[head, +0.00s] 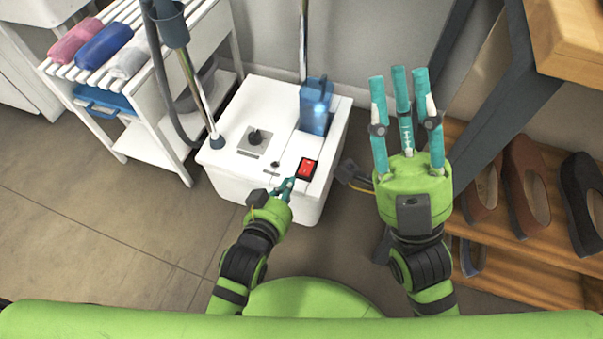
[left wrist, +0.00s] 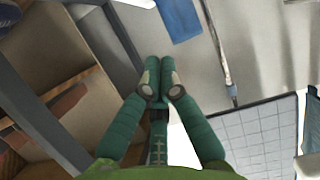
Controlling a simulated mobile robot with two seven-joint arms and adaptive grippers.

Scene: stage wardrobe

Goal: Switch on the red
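A red rocker switch (head: 307,169) sits in a dark frame on top of a white box-shaped machine (head: 232,184), near its front right. My left gripper (head: 289,183) is just in front of the switch, slightly left. Its fingers are drawn together with nothing visible between them. I cannot tell whether the tips touch the switch. In the left wrist view the left gripper's fingers (left wrist: 160,80) meet at their tips; the switch is not visible there. My right gripper (head: 405,80) is raised right of the machine, with its teal fingers spread, upright and empty.
The machine carries a dark knob (head: 255,137), a blue tank (head: 316,106) and upright poles. A white slatted rack (head: 150,100) with rolled cloths stands left. A wooden shoe shelf (head: 530,245) and dark frame (head: 505,110) are right. The floor at left is clear.

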